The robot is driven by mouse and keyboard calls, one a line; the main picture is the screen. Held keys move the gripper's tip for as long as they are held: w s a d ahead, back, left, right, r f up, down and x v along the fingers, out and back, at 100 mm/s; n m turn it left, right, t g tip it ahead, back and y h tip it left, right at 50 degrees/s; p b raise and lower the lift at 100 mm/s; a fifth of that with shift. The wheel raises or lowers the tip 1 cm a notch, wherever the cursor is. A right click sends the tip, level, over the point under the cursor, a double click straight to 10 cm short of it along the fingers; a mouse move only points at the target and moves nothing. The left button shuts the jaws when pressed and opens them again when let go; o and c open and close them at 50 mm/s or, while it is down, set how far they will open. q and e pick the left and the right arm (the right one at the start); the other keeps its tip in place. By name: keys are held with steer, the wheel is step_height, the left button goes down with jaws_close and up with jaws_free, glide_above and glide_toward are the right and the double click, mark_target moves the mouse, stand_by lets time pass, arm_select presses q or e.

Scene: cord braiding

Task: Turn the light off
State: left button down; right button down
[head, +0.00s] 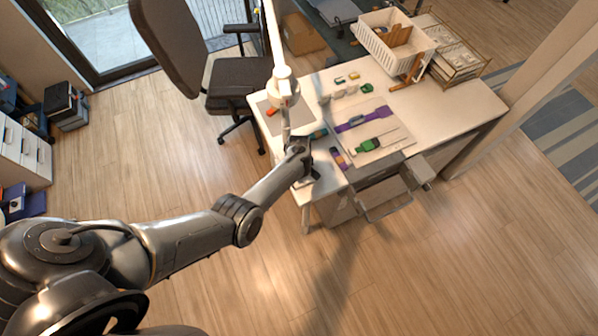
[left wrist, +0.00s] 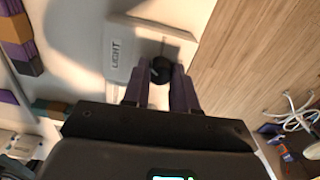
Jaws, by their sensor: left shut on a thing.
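A white plate marked LIGHT (left wrist: 120,52) shows in the left wrist view, with a round black knob (left wrist: 160,66) on it. My left gripper (left wrist: 163,78) has its two purple fingers around this knob and is shut on it. In the head view my left gripper (head: 303,165) is at the near left corner of the desk, and the plate and knob are hidden behind it. A white lamp (head: 282,92) stands just beyond it. My right gripper is not in view.
The white desk (head: 460,110) holds a mat with purple and green pieces (head: 372,140), a white basket (head: 392,38) and a wire rack (head: 458,62). Open drawers (head: 385,198) jut from its front. A dark chair (head: 235,85) stands left of it. The near floor is clear.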

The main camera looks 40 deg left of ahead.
arm_select(q)
steer(key=n, duration=0.5)
steer(key=shift+n+b, duration=0.35)
steer(key=shift+n, duration=0.05)
stand_by(0.3)
steer(key=c, duration=0.9)
jaws_free()
step_height(320, 180, up, 11)
steer(key=p, duration=0.4)
steer(key=shift+f, duration=0.1)
